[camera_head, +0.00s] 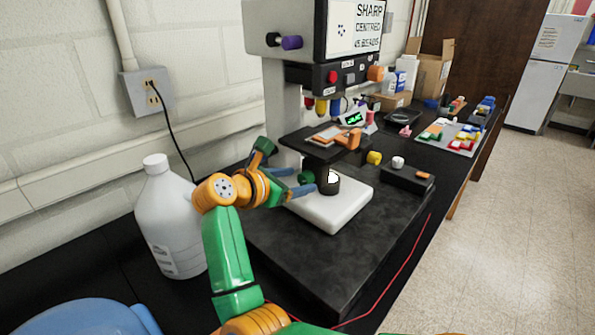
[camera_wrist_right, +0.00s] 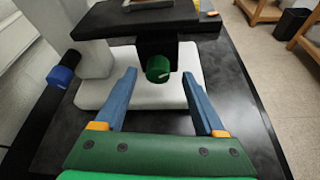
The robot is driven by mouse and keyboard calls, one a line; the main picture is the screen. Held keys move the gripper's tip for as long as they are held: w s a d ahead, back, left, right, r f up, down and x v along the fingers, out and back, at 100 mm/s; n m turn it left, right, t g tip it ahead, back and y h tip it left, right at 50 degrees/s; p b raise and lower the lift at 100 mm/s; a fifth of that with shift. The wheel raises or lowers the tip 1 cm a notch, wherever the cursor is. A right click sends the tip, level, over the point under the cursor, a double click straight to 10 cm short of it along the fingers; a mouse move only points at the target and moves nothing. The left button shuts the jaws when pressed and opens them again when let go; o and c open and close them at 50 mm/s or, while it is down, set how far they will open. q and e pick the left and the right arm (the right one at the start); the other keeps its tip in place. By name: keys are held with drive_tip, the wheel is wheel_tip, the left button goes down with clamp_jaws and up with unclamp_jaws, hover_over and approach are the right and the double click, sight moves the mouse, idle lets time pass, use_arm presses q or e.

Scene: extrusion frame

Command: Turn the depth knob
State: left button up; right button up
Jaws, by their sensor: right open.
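A microscope-like machine (camera_head: 268,95) stands on a dark slab. I cannot tell for sure which knob is the depth knob. My right gripper (camera_head: 296,181) is open around the green knob's near side. In the wrist view its blue fingers (camera_wrist_right: 159,76) stand left and right of the knob, with visible gaps. My left gripper is not in view.
A purple knob (camera_head: 291,43) is on the machine's upper side, and a blue knob (camera_wrist_right: 60,76) shows left in the wrist view. A white jug (camera_head: 171,222) stands left of my right arm.

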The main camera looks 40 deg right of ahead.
drive_tip(key=shift+x, duration=1.1)
drive_tip(key=shift+w+d+f, duration=0.15)
drive_tip(key=shift+w+f, duration=0.05)
drive_tip(key=shift+w, duration=0.05)
drive_tip(key=shift+s+r, duration=0.1)
clamp_jaws()
drive_tip(key=shift+b, duration=0.35)
drive_tip(key=shift+n+g+b, duration=0.4)
drive_tip(key=shift+n, duration=0.1)
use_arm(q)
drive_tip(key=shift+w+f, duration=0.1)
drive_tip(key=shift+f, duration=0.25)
use_arm(e)
unclamp_jaws()
